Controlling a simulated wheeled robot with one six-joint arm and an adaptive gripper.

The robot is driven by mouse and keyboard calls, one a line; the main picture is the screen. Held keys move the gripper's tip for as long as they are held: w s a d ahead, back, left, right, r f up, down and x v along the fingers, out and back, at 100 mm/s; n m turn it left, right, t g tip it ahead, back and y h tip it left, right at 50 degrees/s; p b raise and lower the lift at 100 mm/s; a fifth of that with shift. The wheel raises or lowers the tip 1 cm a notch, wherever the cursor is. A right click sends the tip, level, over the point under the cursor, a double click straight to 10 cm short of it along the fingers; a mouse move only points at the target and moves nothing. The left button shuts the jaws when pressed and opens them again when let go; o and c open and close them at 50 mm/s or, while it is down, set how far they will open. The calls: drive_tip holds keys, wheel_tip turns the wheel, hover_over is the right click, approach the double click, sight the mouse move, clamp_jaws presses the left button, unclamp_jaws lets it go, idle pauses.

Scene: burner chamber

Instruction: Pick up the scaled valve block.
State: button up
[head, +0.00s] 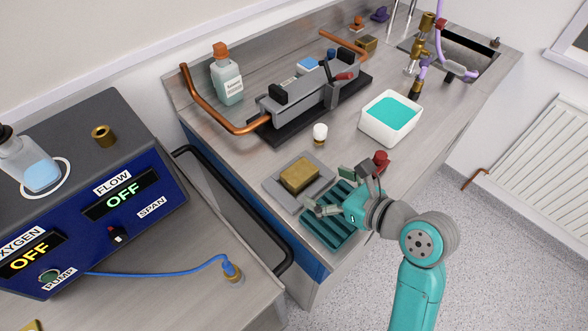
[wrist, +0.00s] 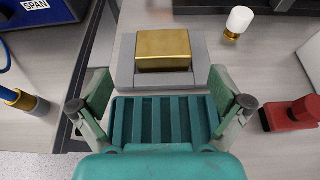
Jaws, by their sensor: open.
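A brass-coloured block (head: 300,175), the likely valve block, sits on a grey plate (head: 283,197) on the steel counter. Its top looks dull and brownish in the head view. In the wrist view the block (wrist: 163,50) lies straight ahead on the grey plate (wrist: 125,72), beyond the fingertips. My gripper (head: 333,190) is open and empty, just to the right of the block in the head view. In the wrist view its two fingers (wrist: 160,92) are spread wide, with the teal ribbed tray (wrist: 165,122) between and below them. Nothing hides the block.
The ribbed tray (head: 328,234) lies at the counter's front edge. A white-capped brass piece (head: 320,133), a red item (head: 380,160) and a white tub of teal liquid (head: 390,118) stand nearby. A smaller brass block (head: 367,43) lies far back. A black rail (head: 235,210) borders the left gap.

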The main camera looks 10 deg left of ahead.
sight(300, 172)
drive_tip(key=x, duration=0.9)
drive_tip(key=shift+w+d+f, duration=0.15)
drive_tip(key=shift+w, duration=0.05)
drive_tip(key=shift+c, duration=0.3)
drive_tip(key=c, duration=1.2)
